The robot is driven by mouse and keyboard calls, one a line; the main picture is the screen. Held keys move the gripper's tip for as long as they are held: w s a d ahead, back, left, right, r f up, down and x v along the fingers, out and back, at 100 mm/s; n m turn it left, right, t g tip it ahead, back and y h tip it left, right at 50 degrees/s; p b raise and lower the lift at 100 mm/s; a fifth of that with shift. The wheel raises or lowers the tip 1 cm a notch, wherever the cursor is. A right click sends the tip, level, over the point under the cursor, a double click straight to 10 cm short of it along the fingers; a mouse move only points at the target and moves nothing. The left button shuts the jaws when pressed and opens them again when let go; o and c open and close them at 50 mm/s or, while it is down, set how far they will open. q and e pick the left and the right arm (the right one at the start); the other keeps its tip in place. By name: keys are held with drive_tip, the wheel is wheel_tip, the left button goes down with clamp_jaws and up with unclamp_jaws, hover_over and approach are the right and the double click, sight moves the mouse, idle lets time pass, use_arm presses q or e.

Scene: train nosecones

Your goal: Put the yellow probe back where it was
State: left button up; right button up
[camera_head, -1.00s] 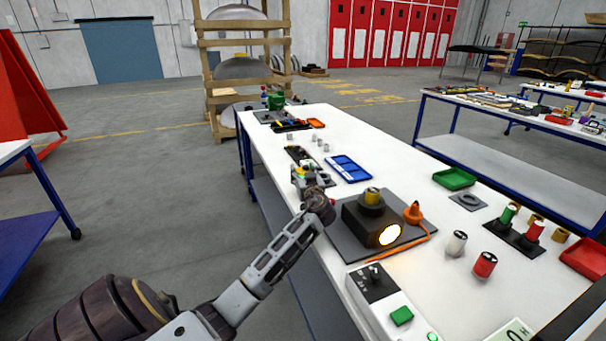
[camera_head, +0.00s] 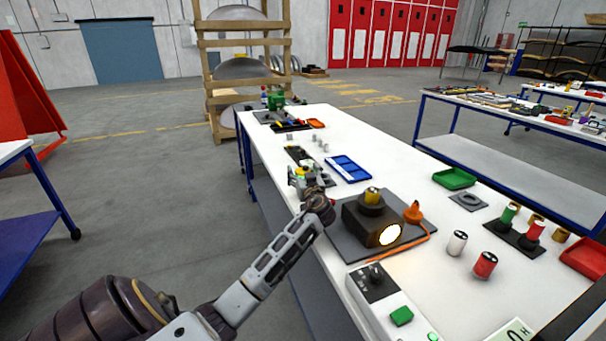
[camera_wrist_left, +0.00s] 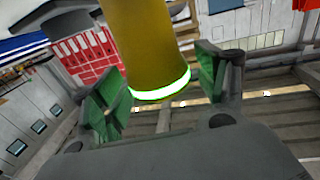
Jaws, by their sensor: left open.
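The yellow probe (camera_wrist_left: 150,45) shows large in the left wrist view as a thick yellow cylinder with a glowing pale green ring at its near end. My left gripper (camera_wrist_left: 158,72) is open, with one green-padded finger on each side of the probe and visible gaps between. In the head view my left gripper (camera_head: 304,182) is at the left long edge of the white table, beside a black rack (camera_head: 298,154). A small yellow patch of the probe (camera_head: 301,171) shows there; its far end is hidden. My right gripper is not in view.
A dark lamp block (camera_head: 368,222) with a lit front and a yellow-topped cylinder stands on a grey mat close right of my arm. An orange plug (camera_head: 413,212) and cable lie beside it. A blue tray (camera_head: 349,168) is farther back. The table centre is mostly clear.

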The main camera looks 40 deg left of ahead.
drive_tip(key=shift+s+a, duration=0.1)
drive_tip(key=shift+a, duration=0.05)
use_arm(q)
drive_tip(key=shift+r, duration=0.1)
drive_tip(key=shift+s+d, duration=0.1)
drive_tip(key=shift+d, duration=0.05)
drive_tip(key=v, duration=1)
drive_tip(key=shift+s+d, duration=0.25)
drive_tip(key=shift+d, duration=0.05)
drive_tip(key=shift+s+d, duration=0.15)
drive_tip(key=shift+d, duration=0.05)
drive_tip(key=shift+s+d, duration=0.15)
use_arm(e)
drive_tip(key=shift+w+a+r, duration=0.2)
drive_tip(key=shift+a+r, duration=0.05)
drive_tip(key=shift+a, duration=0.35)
